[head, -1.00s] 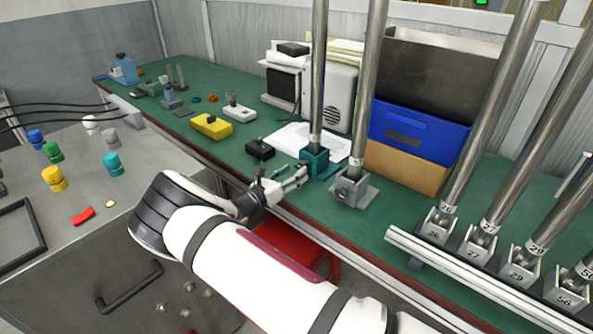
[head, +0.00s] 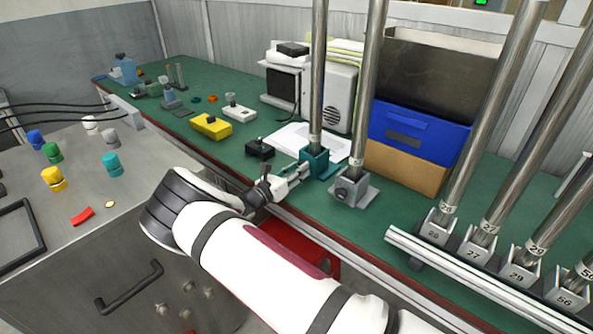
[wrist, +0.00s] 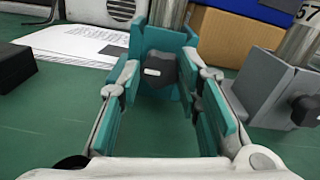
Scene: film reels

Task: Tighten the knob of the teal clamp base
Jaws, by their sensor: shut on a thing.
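The teal clamp base (head: 316,163) stands on the green bench with a tall metal post rising from it. In the wrist view the clamp base (wrist: 165,40) faces me, with its dark knob (wrist: 159,72) at the front bearing a small white mark. My gripper (head: 301,173) reaches in from the bench's front edge. In the wrist view its two fingers (wrist: 163,77) lie either side of the knob and are closed on it. The exact contact at the fingertips is partly hidden.
A grey clamp base (head: 351,187) with its own post stands close on the right. A small black box (head: 259,149) and white paper (head: 291,138) lie to the left. Blue and brown bins (head: 414,134) stand behind. A rail with several posts is at the right.

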